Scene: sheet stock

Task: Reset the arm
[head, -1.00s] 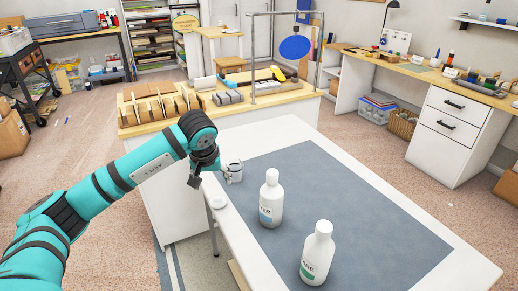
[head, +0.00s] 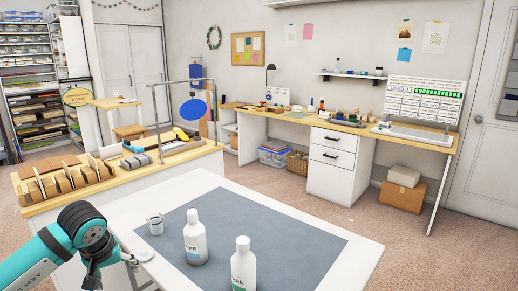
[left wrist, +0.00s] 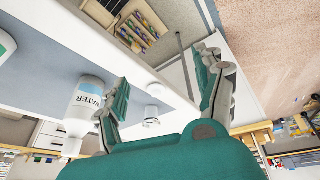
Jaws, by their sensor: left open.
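My left gripper (head: 92,277) is at the lower left of the head view, beside the near-left edge of the white table. In the left wrist view its two fingers (left wrist: 163,98) are spread apart with nothing held between them. A small pale cup (head: 155,225) stands on the grey mat's left corner, apart from the gripper. Two white bottles stand on the mat: one (head: 195,240) with a blue label, which reads WATER in the left wrist view (left wrist: 88,100), and one (head: 243,268) with a green label. My right gripper is out of view.
The white table (head: 345,262) carries the grey mat (head: 285,235), bare on its right side. A wooden-topped bench (head: 190,157) with slotted blocks and a metal frame adjoins behind. A long desk (head: 400,132) lines the wall.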

